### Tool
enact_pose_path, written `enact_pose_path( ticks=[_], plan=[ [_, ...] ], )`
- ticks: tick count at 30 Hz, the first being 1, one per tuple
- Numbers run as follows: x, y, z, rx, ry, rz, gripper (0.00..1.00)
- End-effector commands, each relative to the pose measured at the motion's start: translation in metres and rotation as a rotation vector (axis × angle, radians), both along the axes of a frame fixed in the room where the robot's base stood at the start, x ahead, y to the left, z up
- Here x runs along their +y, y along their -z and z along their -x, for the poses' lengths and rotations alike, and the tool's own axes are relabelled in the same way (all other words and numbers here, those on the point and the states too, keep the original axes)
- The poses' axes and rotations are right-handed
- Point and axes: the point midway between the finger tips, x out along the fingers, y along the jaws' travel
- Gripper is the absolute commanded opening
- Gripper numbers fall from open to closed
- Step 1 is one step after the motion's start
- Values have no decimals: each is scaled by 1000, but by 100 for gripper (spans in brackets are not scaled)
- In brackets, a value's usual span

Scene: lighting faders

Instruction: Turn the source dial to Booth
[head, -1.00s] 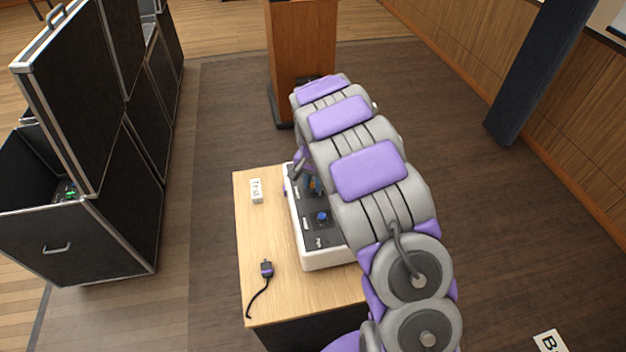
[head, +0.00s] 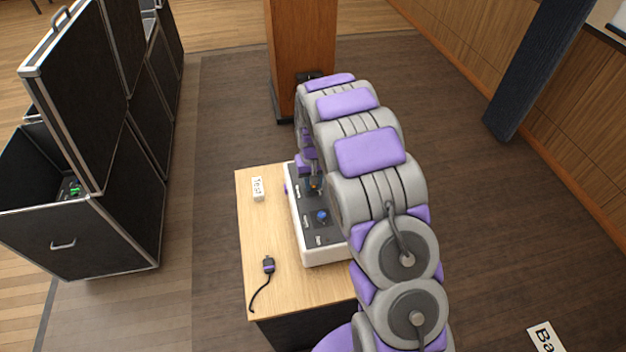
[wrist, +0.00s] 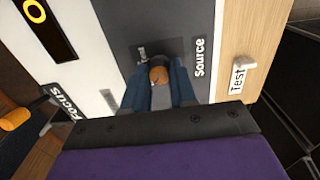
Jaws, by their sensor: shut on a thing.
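The source dial (wrist: 159,75) has an orange-brown top in the wrist view, beside the label "Source" (wrist: 200,57) on the dark panel. My gripper (wrist: 159,90) has its blue fingers on both sides of the dial, shut on it. The fingers hide most of the dial's sides, and I cannot read a Booth mark or tell where the dial points. In the head view, my gripper (head: 314,186) is over the far part of the white console (head: 326,256), partly hidden by my arm.
A blue knob (head: 322,216) is on the nearer part of the console. A "Test" tag (head: 257,188) and a black cable with a plug (head: 268,265) lie on the wooden table (head: 290,290). Black cases (head: 90,235) stand to the left, a wooden lectern (head: 300,50) behind.

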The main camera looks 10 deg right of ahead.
Motion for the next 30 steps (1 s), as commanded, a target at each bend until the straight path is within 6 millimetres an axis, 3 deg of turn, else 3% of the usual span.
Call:
enact_pose_path(
  ticks=[14, 15, 22, 30],
  plan=[
    [0, -1, -2, -6, -15, 0, 0],
    [0, -1, -2, -6, -15, 0, 29],
    [0, -1, -1, -3, -14, 0, 51],
    [0, -2, 0, -2, -14, 0, 51]
  ],
)
